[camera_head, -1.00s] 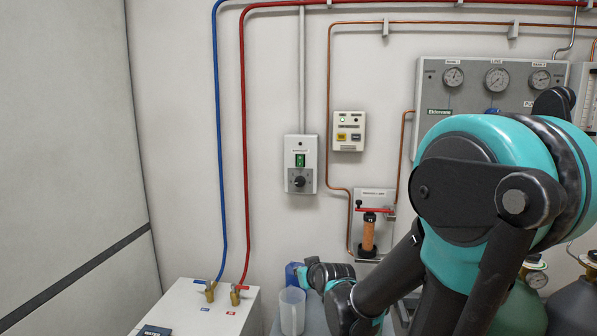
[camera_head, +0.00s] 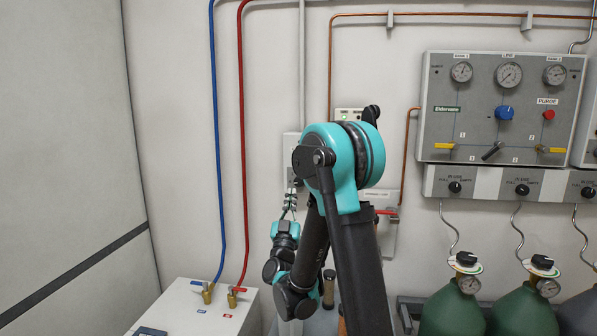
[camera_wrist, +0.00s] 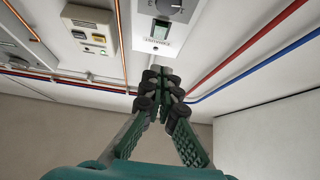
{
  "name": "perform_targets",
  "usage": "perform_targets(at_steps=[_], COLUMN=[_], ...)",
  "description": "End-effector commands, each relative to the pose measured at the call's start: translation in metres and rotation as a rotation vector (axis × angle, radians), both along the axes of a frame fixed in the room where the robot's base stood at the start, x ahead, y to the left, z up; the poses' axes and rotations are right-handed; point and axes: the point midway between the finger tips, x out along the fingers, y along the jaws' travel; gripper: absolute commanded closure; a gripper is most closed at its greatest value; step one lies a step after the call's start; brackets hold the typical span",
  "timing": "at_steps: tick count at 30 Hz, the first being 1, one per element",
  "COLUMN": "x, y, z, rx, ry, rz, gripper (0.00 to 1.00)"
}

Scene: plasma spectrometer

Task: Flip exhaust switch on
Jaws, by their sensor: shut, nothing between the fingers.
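In the head view my gripper (camera_head: 291,195) is at the lower part of the box. I cannot tell whether it touches.
Red (camera_head: 243,130) and blue (camera_head: 216,130) pipes run down the wall. A gauge panel (camera_head: 500,140) and green gas cylinders (camera_head: 455,308) stand right. A white cabinet (camera_head: 180,308) is lower left.

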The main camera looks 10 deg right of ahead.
Motion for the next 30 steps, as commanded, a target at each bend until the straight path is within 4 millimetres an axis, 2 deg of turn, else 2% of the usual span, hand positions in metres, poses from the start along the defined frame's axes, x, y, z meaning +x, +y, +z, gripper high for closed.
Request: perform_targets(at_steps=[17, 22, 30], x=[0.002, 0.019, 0.059], y=[-0.004, -0.011, -0.023], z=[0.004, 0.018, 0.051], rx=[0.007, 0.007, 0.007], ry=[-0.018, -0.018, -0.018], rz=[-0.024, -0.026, -0.024], gripper=[1.00, 1.00, 1.00])
